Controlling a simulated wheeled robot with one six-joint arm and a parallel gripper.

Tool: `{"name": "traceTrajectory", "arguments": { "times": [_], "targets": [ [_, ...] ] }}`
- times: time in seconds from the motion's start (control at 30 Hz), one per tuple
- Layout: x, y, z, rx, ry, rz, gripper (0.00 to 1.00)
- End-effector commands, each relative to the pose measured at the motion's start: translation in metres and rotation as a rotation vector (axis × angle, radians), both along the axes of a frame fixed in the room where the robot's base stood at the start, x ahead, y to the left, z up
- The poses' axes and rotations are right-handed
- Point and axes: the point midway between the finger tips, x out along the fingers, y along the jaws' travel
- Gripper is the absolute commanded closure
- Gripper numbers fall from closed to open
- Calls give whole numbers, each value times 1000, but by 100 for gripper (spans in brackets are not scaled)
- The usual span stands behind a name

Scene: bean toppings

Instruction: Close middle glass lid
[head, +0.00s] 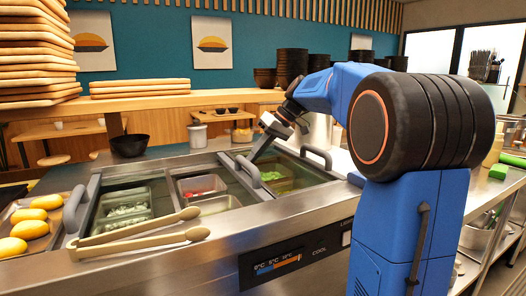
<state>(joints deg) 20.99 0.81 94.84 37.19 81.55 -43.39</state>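The topping counter (310,208) has three wells side by side, each with a grey curved handle. The middle glass lid's handle (247,170) stands at the right side of the middle well, where a red-topping tub (201,187) shows clearly. Whether glass covers that well is hard to tell. My gripper (257,153) reaches down from the upper right, just above and beside the middle handle. Contact is unclear, and its fingers are too small to tell open from shut. The left handle (78,203) and right handle (317,157) are apart from my gripper.
Beige tongs (140,235) lie across the counter's front left edge. Yellow buns (32,222) sit on a tray at the far left. A black bowl (130,145) and grey canister (197,135) stand behind the wells. Stacked trays (38,50) rise at upper left.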

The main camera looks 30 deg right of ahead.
Motion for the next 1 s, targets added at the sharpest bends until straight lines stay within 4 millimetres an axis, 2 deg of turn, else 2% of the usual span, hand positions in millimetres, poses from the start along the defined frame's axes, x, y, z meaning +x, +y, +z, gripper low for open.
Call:
{"name": "traceTrajectory", "arguments": {
  "times": [0.2, 0.6, 0.73, 0.87, 1.0],
  "targets": [
    [-2, 14, -1, 0, 1, -1, 100],
    [-3, 15, -1, 0, 2, -1, 100],
    [-3, 22, 0, 1, 1, 1, 100],
    [-3, 38, 0, 1, 1, 3, 100],
    [-3, 67, 0, 1, 1, 5, 100]
  ]
}}
